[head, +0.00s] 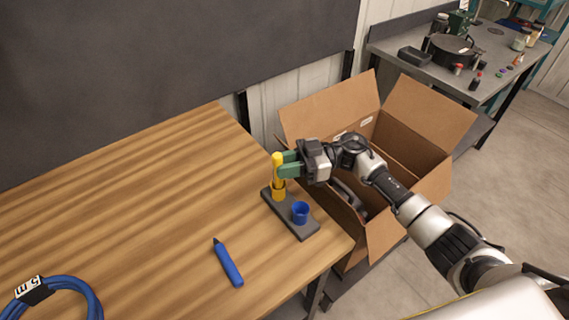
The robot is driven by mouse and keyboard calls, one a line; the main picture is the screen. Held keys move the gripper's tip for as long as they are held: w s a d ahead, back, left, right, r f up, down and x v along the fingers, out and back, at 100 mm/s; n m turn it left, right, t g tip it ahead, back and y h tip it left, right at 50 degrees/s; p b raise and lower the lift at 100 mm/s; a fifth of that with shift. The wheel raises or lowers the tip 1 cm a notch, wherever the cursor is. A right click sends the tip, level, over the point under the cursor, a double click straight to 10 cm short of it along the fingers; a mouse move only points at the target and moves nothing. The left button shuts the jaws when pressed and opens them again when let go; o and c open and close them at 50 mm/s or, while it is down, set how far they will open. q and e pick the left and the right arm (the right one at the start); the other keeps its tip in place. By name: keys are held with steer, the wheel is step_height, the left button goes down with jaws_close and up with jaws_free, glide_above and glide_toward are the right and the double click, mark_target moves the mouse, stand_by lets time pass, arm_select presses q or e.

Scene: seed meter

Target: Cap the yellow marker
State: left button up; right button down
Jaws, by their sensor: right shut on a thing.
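The yellow marker (277,163) stands about upright over the dark holder (301,229) near the table's right edge. My right gripper (285,166) comes in from the right and its green fingers are shut on the marker. A yellow cap (279,194) sits in the holder's far-left place, directly below the marker. The marker's lower end meets or enters the cap; I cannot tell how deep it sits. A blue cap (300,212) sits in the other place of the holder, open at the top. My left gripper is not in view.
A blue marker (227,262) lies on the wooden table (130,190), left of the holder. A coiled blue cable (83,287) lies at the front left. An open cardboard box (420,150) stands right of the table. A grey bench with tools is at the back right.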

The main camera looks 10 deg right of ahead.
steer(key=shift+f+b, duration=0.45)
steer(key=shift+f, duration=0.3)
stand_by(0.9)
steer(key=c, duration=0.9)
jaws_free()
step_height(320, 180, up, 4)
steer(key=shift+r+b, duration=0.15)
steer(key=shift+b, duration=0.15)
steer(key=s+d+r, duration=0.4)
steer(key=s+d, duration=0.1)
steer(key=s+d+r+b, duration=0.1)
steer(key=s+d+r, duration=0.1)
steer(key=s+d, duration=0.1)
steer(key=shift+d+r, duration=0.2)
steer(key=shift+r, duration=0.15)
steer(key=shift+d, duration=0.1)
